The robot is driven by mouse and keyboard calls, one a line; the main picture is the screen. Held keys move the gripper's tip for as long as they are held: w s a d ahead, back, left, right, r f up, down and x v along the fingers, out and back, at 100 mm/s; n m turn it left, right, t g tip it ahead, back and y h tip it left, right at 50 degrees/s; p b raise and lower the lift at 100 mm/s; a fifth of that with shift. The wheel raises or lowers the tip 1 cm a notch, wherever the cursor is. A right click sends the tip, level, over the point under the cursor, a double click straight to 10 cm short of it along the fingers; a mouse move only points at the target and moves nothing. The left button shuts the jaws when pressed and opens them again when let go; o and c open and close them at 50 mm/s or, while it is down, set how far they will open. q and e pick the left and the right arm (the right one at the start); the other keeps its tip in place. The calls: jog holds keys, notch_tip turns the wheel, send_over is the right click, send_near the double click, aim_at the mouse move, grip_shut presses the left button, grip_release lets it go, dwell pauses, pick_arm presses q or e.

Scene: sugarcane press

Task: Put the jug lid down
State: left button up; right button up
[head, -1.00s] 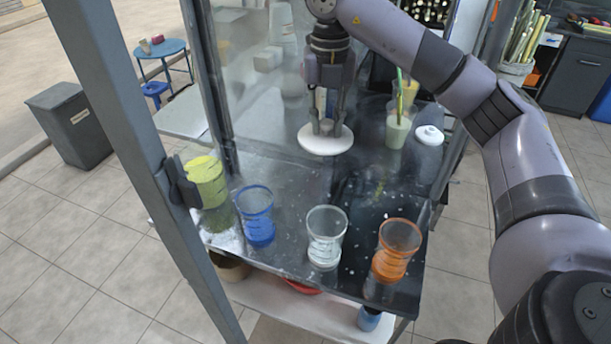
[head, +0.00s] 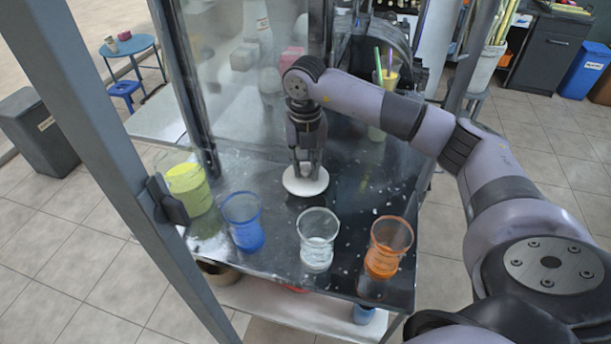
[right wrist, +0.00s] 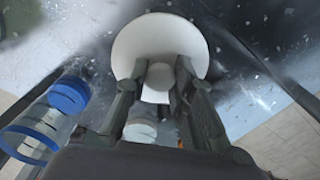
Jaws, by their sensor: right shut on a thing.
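The jug lid (head: 305,182) is a round white disc with a knob, low over the dark counter (head: 345,205) in the head view. I cannot tell whether it touches the counter. My right gripper (head: 306,168) points down and is shut on the lid's knob. In the right wrist view the white lid (right wrist: 160,38) lies flat below the fingers (right wrist: 158,85), with its knob between them. My left gripper is not in view.
A yellow-green cup (head: 188,187), a blue cup (head: 243,222), a clear cup (head: 317,240) and an orange cup (head: 387,248) stand along the counter's front. A drink with straws (head: 386,78) is behind my right arm. A grey post (head: 115,145) rises at left. Some counter behind the clear and orange cups is bare.

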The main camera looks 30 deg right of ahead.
aim_at(305, 179)
jog(key=shift+f, duration=0.45)
notch_tip(305, 179, down, 3)
jog(key=shift+r+p, duration=0.2)
jog(key=shift+p, duration=0.3)
jog(key=shift+f, duration=0.5)
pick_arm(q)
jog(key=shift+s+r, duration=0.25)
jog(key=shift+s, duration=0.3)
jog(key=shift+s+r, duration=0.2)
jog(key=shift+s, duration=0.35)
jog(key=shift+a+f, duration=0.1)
pick_arm(e)
jog(key=o, duration=0.5)
jog(key=shift+f, duration=0.2)
jog(key=o, duration=0.5)
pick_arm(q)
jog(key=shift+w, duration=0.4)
